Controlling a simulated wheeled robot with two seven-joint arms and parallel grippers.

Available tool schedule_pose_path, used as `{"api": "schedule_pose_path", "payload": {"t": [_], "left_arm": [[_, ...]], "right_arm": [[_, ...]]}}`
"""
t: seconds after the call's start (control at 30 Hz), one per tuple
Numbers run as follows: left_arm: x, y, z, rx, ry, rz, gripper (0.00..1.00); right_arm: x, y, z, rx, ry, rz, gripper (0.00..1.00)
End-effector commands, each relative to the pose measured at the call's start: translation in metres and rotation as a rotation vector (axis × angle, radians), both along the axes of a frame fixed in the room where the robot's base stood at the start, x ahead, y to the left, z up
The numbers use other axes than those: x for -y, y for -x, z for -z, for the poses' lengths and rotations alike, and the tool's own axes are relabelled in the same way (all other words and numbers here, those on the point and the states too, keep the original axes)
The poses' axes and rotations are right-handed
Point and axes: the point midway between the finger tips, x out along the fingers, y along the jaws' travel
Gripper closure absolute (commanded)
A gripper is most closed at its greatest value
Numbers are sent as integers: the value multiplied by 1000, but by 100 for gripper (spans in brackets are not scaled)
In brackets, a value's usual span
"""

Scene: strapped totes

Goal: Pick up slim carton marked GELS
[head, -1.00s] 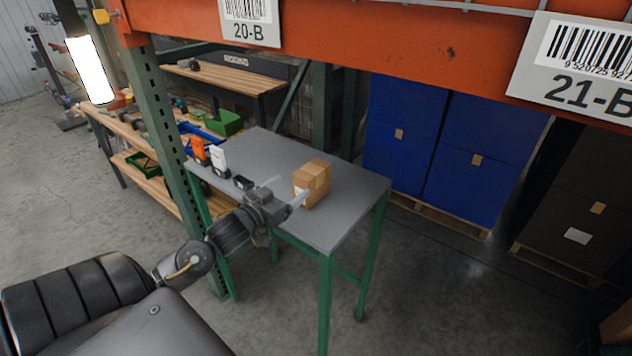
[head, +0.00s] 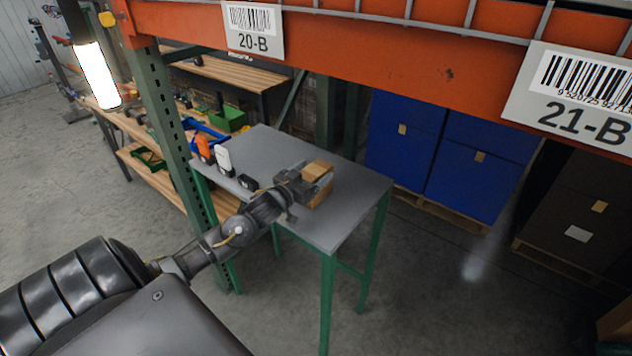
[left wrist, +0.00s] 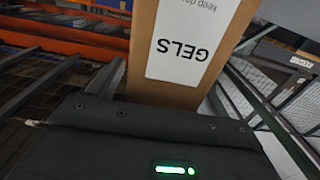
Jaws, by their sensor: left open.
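The brown carton (head: 319,170) stands on the grey table (head: 345,205). My left gripper (head: 306,183) is at its near left side and hides part of it. In the left wrist view a white label reading GELS, upside down, shows on the carton (left wrist: 178,92), which stands close in front of the gripper. One finger (left wrist: 110,78) shows to the left of the carton. The other finger is not clear, and I cannot tell whether the fingers touch the carton. The left gripper is open. My right gripper is not in view.
A small black item (head: 248,182), a white item (head: 224,160) and an orange item (head: 203,147) stand along the table's left edge. A green rack post (head: 178,130) rises at the left, and an orange beam (head: 400,55) crosses above. The table's right part is clear.

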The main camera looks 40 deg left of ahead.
Motion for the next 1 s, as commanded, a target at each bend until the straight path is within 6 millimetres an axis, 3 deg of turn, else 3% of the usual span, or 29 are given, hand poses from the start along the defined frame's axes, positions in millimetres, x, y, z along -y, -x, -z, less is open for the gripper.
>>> {"api": "schedule_pose_path", "payload": {"t": [0.17, 0.6, 1.0], "left_arm": [[0, 0, 0, 0, 0, 0, 23], [0, 0, -1, 3, 0, 0, 79], [0, 0, -10, 6, 0, 1, 79]], "right_arm": [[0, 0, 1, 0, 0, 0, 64], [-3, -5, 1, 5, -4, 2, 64], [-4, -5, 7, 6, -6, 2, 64]]}}
